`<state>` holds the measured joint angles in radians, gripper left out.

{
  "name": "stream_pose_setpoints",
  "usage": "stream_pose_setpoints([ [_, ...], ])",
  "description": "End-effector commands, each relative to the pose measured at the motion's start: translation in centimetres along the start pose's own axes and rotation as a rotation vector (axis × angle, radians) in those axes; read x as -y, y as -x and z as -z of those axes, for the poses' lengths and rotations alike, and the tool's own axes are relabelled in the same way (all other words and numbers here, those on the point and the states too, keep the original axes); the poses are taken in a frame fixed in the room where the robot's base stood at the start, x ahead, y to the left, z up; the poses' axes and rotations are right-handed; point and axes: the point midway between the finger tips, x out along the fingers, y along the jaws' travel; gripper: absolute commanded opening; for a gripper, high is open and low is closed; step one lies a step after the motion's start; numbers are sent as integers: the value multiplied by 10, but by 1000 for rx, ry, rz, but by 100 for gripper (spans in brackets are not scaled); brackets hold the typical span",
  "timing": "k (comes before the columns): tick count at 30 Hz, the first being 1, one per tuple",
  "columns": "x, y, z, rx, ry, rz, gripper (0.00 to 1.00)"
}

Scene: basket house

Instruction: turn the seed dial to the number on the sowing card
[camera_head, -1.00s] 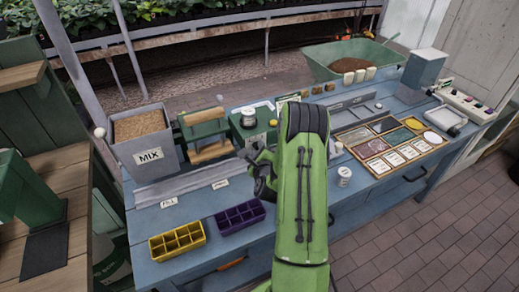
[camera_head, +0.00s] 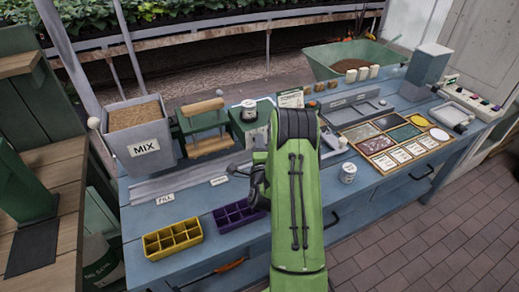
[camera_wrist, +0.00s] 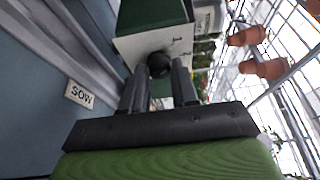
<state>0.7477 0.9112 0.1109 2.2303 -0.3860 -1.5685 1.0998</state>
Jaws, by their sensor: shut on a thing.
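The seed dial's black knob (camera_wrist: 158,65) is on the pale front face (camera_wrist: 135,50) of a green box, which has a few tick marks. My gripper (camera_wrist: 158,88) is shut on the knob, with one finger on each side.
A SOW label (camera_wrist: 79,94) lies left of my gripper. Yellow (camera_head: 172,240) and purple (camera_head: 239,215) cell trays stand at the bench's front. A MIX bin (camera_head: 138,135) is at left. A white cup (camera_head: 347,172) and a tray of packets (camera_head: 392,145) are at right.

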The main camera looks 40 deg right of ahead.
Motion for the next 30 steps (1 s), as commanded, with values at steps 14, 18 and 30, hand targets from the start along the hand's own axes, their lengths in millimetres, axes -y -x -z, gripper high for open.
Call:
stream_pose_setpoints([
  [14, -1, 0, 0, 1, 19, 4, 0],
  [18, -1, 0, 0, 1, 18, 4, 42],
  [30, -1, -1, 0, 2, 17, 5, 52],
])
